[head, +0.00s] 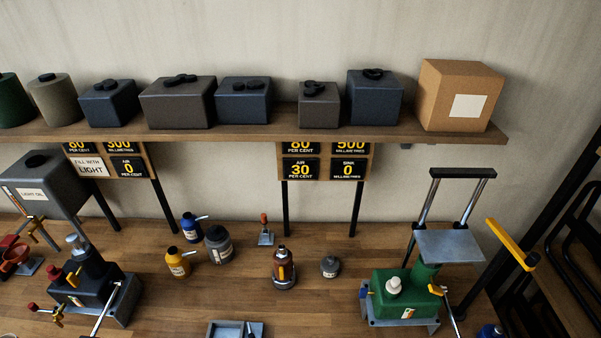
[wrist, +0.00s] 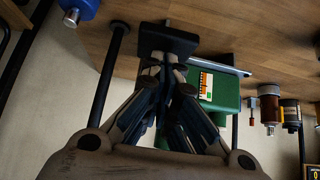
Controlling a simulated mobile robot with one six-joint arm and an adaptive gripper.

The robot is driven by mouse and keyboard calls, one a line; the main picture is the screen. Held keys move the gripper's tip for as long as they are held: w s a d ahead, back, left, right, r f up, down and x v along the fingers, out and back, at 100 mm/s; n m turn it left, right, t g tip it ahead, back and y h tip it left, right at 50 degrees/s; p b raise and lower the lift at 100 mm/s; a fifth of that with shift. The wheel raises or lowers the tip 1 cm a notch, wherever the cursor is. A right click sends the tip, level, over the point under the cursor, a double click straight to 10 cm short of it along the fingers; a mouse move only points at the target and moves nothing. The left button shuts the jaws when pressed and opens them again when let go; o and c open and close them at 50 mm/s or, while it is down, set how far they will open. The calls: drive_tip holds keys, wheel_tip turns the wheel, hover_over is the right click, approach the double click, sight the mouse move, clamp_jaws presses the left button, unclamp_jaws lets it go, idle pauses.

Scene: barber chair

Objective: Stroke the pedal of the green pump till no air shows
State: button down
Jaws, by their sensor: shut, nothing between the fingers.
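The green pump (head: 400,295) stands on the bench at the right in the head view, with a white cap and a grey plate on top. Its silver lever (head: 455,322) slopes down past the bottom edge of that view, so its end is hidden there. In the wrist view the green pump body (wrist: 225,92) is right of my gripper (wrist: 168,64). My gripper is shut and empty. A dark flat pad (wrist: 168,40), seemingly the pedal, is right at its fingertips; I cannot tell if they touch. The right sign board (head: 301,168) reads AIR 30 per cent and SINK 0.
A yellow bar (head: 511,243) on a dark post stands right of the pump. A blue bottle (head: 490,331) is near the pump's front right. A black pump (head: 92,290) stands left. Several bottles sit mid-bench, with clear wood between them and the green pump.

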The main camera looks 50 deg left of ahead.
drive_tip(key=shift+f+b, duration=2.45)
drive_tip(key=shift+f, duration=0.75)
wheel_tip(320, 180, up, 6)
drive_tip(key=p, duration=0.5)
drive_tip(key=shift+r+p, duration=0.25)
drive_tip(key=shift+p, duration=0.1)
drive_tip(key=shift+f, duration=0.1)
wheel_tip(320, 180, down, 6)
drive_tip(key=b, duration=0.5)
wheel_tip(320, 180, up, 6)
drive_tip(key=p, duration=0.5)
